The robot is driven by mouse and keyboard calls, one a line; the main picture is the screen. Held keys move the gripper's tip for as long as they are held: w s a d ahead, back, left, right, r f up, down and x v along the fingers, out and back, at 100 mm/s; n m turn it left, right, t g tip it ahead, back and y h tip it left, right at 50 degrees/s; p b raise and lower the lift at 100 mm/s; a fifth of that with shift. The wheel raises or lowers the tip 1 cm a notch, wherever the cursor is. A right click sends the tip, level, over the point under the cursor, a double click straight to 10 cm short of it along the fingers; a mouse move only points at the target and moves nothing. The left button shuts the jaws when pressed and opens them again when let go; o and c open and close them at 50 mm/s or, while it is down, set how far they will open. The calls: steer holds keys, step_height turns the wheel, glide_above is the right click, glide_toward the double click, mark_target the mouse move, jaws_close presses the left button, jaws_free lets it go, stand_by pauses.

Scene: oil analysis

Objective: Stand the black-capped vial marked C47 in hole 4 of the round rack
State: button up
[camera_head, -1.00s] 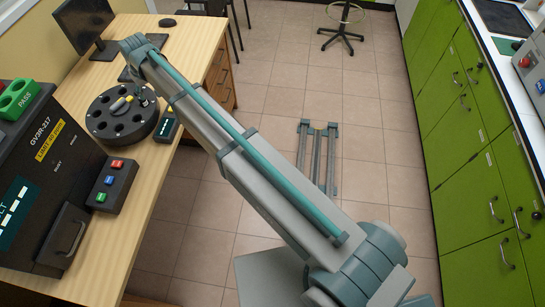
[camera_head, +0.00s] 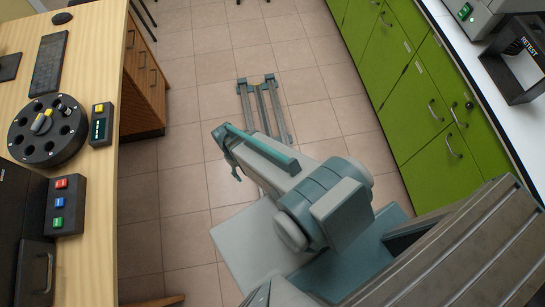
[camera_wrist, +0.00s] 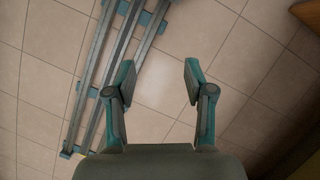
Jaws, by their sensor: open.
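The round rack (camera_head: 50,150) is a black disc with several holes around its top, on the wooden table at the left of the head view. A small yellow and grey object (camera_head: 42,122) shows near its middle; it is too small to identify. I cannot make out a black-capped vial or the mark C47 in either view, and the hole numbers are unreadable. My gripper (camera_wrist: 158,76) is open and empty in the wrist view, above the tiled floor. In the head view my gripper (camera_head: 234,170) hangs well right of the rack, away from the table.
Beside the rack stand a small device with a yellow button (camera_head: 101,125) and a box with red, blue and green buttons (camera_head: 64,205). A keyboard (camera_head: 49,62) lies behind. Green cabinets (camera_head: 425,110) line the right, under a counter with equipment (camera_head: 515,65).

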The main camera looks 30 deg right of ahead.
steer(key=s+d+m+g, duration=0.1)
steer(key=s+d, duration=0.3)
steer(key=s, duration=1.1)
steer(key=shift+s+f+g, duration=0.4)
steer(key=shift+g, duration=0.3)
